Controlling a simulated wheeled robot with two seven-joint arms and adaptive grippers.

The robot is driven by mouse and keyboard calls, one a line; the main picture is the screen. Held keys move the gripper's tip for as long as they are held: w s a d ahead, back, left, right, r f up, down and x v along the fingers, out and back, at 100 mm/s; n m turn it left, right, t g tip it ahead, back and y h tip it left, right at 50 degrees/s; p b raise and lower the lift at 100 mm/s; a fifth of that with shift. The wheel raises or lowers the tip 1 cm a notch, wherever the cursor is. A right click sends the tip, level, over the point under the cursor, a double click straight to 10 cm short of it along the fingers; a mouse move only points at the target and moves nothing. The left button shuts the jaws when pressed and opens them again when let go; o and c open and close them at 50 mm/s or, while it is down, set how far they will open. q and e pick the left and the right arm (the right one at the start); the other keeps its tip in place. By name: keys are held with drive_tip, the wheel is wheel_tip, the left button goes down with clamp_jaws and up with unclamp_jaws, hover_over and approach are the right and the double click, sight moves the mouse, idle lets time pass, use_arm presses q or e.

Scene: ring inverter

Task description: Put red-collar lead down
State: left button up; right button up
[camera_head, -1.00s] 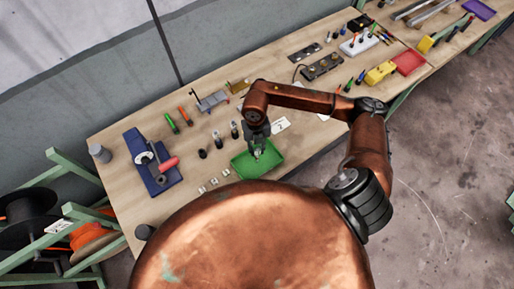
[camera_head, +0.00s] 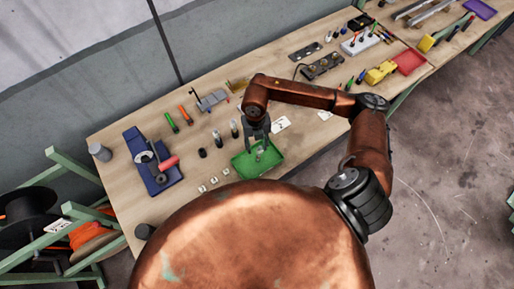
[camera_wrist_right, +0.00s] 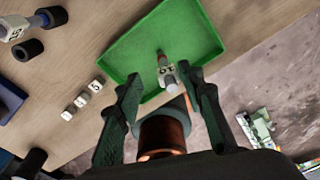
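The green tray (camera_head: 272,167) lies near the front edge of the bench and fills the top of the right wrist view (camera_wrist_right: 130,60). A short lead (camera_wrist_right: 165,72) with a white marked tag and a reddish-brown end rests in it. In the head view the lead (camera_head: 261,156) is a small pale shape, and its collar colour is too small to tell. My right gripper (camera_head: 257,146) is over the tray, its fingers spread. In the wrist view the open fingers (camera_wrist_right: 161,77) stand either side of the lead, apart from it. My left gripper is out of view.
Several small white numbered blocks (camera_head: 214,182) lie left of the tray. A blue fixture with a red handle (camera_head: 168,163) stands farther left. Dark-ended cylinders (camera_head: 234,129) stand behind the tray. White cards (camera_head: 281,124) lie to its right.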

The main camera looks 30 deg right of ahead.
wheel_tip(320, 180, up, 10)
drive_tip(key=b, duration=0.1)
drive_tip(key=shift+w, duration=0.4)
